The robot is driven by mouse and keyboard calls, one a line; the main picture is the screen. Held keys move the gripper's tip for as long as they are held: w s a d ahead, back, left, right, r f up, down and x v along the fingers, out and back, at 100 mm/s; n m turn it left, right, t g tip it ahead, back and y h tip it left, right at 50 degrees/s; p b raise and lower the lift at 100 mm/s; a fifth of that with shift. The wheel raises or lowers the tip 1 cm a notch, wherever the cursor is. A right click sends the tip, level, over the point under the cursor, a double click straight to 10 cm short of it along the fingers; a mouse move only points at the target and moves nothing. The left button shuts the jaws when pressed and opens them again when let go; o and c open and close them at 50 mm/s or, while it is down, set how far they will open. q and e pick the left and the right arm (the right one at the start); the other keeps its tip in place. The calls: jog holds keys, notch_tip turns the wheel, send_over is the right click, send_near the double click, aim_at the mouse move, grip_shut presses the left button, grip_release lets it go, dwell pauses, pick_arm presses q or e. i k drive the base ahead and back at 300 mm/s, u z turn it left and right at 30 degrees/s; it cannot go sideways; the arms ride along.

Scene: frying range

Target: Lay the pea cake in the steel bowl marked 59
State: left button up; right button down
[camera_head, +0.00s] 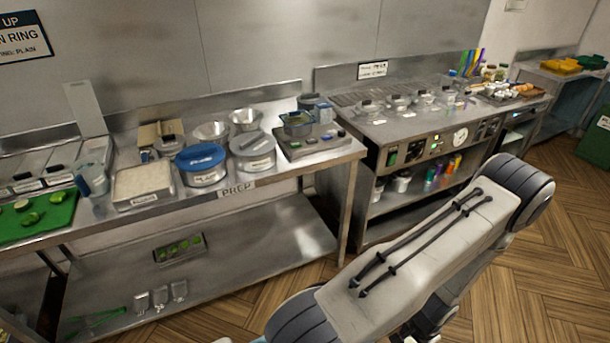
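Several small green pieces (30,219) lie on a green board (48,228) at the left end of the steel prep table; I cannot tell whether one is the pea cake. More green round pieces sit in a dark tray (180,249) on the lower shelf. Two open steel bowls, one (210,132) and another (244,117), stand at the back of the prep table. No number 59 is readable on either. A large pale link of my arm fills the lower right; neither gripper shows.
A tray of pale crumbs (142,186), a blue-lidded pot (201,163), a grey-lidded pot (253,150) and a clear jug (92,172) crowd the prep table (292,171). A control-panel counter (420,128) stands right.

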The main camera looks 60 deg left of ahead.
aim_at(247, 121)
jog(key=u, duration=0.35)
jog(key=i, duration=0.95)
jog(key=u, duration=1.35)
jog(key=i, duration=0.65)
jog(key=u, duration=0.65)
